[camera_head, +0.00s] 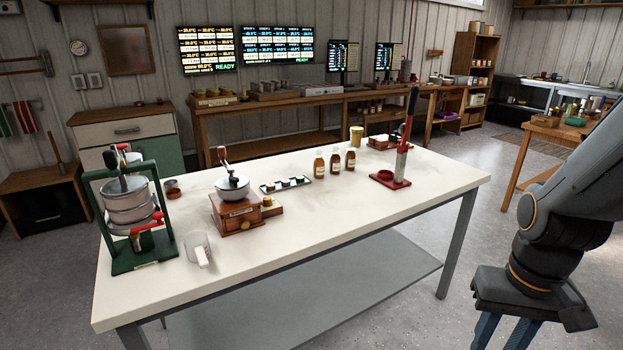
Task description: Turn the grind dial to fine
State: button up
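A wooden hand grinder (237,212) with a metal bowl and a crank handle on top stands on the white table (330,230), left of its middle. A small brass-coloured knob (245,225) shows on its front. I cannot make out which part is the grind dial, or its setting. My gripper (504,337) is at the lower right, off the table's right end and far from the grinder. Its two blue fingers point down with a gap between them and nothing seen in it. The bottom picture edge cuts off their tips.
A green-framed press (131,215) stands left of the grinder, and a clear measuring cup (198,248) in front of it. A small tray (286,184), three bottles (335,163) and a red lever stand (391,179) are to the right. The table's front right is clear.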

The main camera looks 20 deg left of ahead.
aim_at(267, 202)
jog(key=i, duration=1.05)
jog(key=u, duration=0.6)
jog(key=i, duration=0.85)
jog(key=u, duration=0.45)
